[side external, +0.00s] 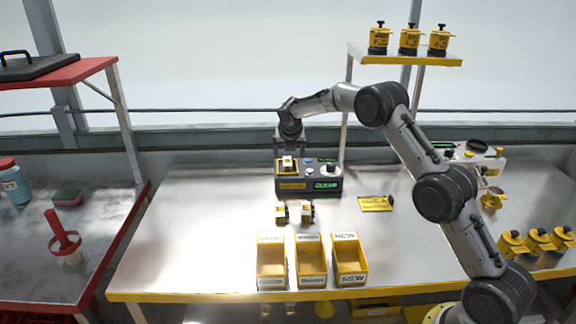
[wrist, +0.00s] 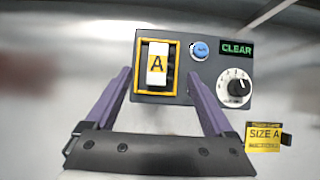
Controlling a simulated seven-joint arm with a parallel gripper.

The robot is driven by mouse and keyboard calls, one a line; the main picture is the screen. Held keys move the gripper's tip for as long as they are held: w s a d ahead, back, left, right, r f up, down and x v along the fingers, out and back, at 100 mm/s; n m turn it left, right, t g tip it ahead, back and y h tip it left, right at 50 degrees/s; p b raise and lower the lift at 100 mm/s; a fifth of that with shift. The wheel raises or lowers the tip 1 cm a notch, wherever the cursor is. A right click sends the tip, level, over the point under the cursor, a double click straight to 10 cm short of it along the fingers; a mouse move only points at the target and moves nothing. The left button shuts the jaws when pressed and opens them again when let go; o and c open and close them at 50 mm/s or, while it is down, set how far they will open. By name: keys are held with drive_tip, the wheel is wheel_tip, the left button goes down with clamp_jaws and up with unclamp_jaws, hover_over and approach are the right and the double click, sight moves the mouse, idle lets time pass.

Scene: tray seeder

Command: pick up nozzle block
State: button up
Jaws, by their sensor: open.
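A white block marked A (wrist: 157,63) sits in a yellow-framed slot on a dark control box (wrist: 215,88). In the side view this block (side external: 288,164) is at the box's left end, just under my gripper (side external: 289,150). In the wrist view my gripper (wrist: 159,75) is open, with one purple finger to each side of the block and nothing visibly held. I cannot tell whether the fingertips are down at the block's height. Two more yellow, white and black blocks, a left one (side external: 281,213) and a right one (side external: 307,212), lie on the table in front of the box.
The box has a blue button (wrist: 200,50), a dial (wrist: 236,89) and a screen reading CLEAR (wrist: 237,49). A yellow SIZE A card (side external: 375,203) lies to its right. Three yellow bins (side external: 312,278) stand at the table's front. The table's left part is clear.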

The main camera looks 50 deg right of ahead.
sight(289, 161)
drive_tip(key=shift+x, duration=2.3)
drive_tip(key=shift+d, duration=0.15)
clamp_jaws()
